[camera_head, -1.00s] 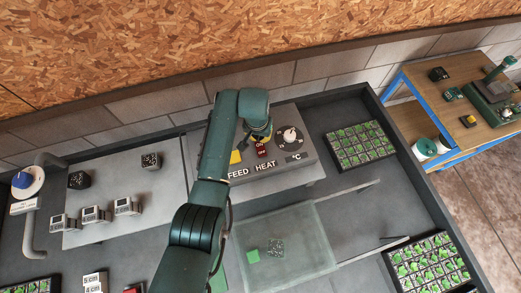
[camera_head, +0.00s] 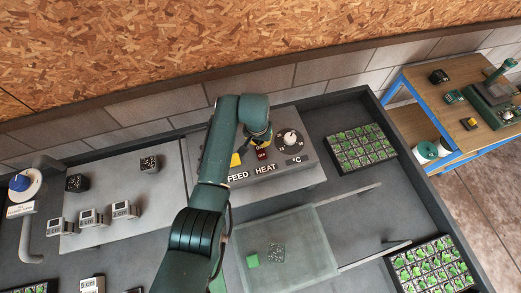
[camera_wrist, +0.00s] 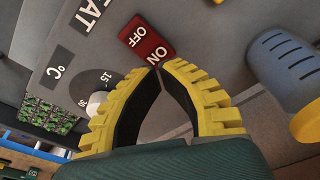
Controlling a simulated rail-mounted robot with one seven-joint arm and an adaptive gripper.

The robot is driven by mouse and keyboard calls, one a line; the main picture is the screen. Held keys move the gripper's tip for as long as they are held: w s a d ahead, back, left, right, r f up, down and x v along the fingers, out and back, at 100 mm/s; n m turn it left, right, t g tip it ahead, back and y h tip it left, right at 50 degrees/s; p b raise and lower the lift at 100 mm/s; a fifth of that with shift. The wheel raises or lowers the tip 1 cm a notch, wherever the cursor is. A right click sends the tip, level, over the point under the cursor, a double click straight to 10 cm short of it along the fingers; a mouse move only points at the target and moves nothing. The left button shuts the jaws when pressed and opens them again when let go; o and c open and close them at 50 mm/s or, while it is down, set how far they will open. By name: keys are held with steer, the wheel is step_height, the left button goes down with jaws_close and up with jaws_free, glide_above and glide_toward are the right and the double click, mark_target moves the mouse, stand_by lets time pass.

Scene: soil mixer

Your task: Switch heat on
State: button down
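The red heat switch (camera_head: 262,153), marked ON and OFF, sits above the HEAT label on the grey control panel (camera_head: 300,172). In the wrist view the switch (camera_wrist: 147,42) lies just beyond my fingertips, with its ON end nearer to them. I cannot tell which end is pressed in. My gripper (camera_wrist: 161,68) has yellow ribbed fingers whose tips come together, with nothing seen between them. In the head view my gripper (camera_head: 261,139) is over the panel, just behind the switch. Whether it touches the switch is unclear.
A temperature dial (camera_head: 290,138) is right of the switch, and a yellow feed button (camera_head: 235,160) is left. A blue-grey and yellow cylinder (camera_wrist: 284,68) is close beside my fingers. A seedling tray (camera_head: 360,148) stands right of the panel.

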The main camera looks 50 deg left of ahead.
mark_target(259, 147)
steer(key=shift+f+b, duration=1.3)
steer(key=shift+f, duration=0.6)
stand_by(1.2)
step_height(259, 147, up, 7)
steer(key=p, duration=0.7)
steer(key=shift+r, duration=0.1)
